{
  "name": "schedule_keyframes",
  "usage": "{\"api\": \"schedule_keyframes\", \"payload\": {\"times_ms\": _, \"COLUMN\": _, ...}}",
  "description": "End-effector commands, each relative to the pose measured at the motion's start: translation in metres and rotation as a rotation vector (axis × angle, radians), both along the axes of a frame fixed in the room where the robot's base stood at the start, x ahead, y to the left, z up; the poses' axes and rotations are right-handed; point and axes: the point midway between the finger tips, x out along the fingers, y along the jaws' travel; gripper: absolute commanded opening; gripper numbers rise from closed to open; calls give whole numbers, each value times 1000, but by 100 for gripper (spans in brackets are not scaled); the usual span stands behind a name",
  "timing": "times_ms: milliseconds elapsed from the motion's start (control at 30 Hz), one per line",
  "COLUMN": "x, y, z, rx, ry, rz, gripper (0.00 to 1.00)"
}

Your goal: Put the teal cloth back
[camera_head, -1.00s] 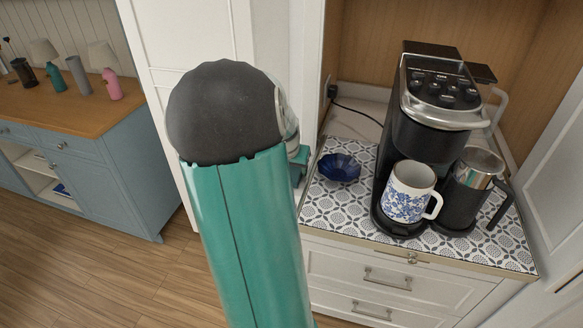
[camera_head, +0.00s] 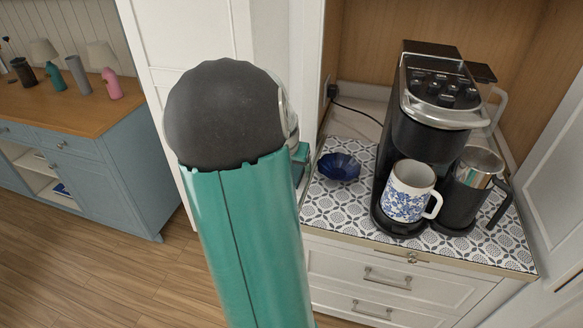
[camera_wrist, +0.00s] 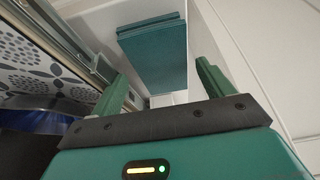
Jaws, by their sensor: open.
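The teal cloth (camera_wrist: 155,58), a folded flat rectangle with a layered edge, shows in the wrist view against white surfaces. My gripper (camera_wrist: 162,72) is open, its two green fingers apart. The cloth appears beyond the fingertips and between them in the picture; I see no finger closed on it. The exact gap cannot be told. In the head view my arm hides most of the gripper, and the cloth cannot be made out.
The patterned counter (camera_head: 338,210) holds a dark blue bowl (camera_head: 339,167), a coffee machine (camera_head: 430,130), a blue-and-white mug (camera_head: 408,192) and a dark metal-topped jug (camera_head: 470,185). White drawers (camera_head: 375,275) are below. A blue cabinet (camera_head: 115,195) stands left, with open floor before it.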

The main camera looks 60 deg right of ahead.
Motion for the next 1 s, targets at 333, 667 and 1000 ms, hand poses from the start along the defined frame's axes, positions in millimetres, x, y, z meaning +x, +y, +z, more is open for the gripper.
{"api": "schedule_keyframes", "payload": {"times_ms": 333, "x": -3, "y": 27, "z": 66, "rx": -2, "ry": -5, "rz": 2, "gripper": 80}}
{"api": "schedule_keyframes", "payload": {"times_ms": 667, "x": -7, "y": 40, "z": 98, "rx": -1, "ry": -1, "rz": -1, "gripper": 80}}
{"api": "schedule_keyframes", "payload": {"times_ms": 1000, "x": 11, "y": 62, "z": 102, "rx": 12, "ry": -19, "rz": 69, "gripper": 80}}
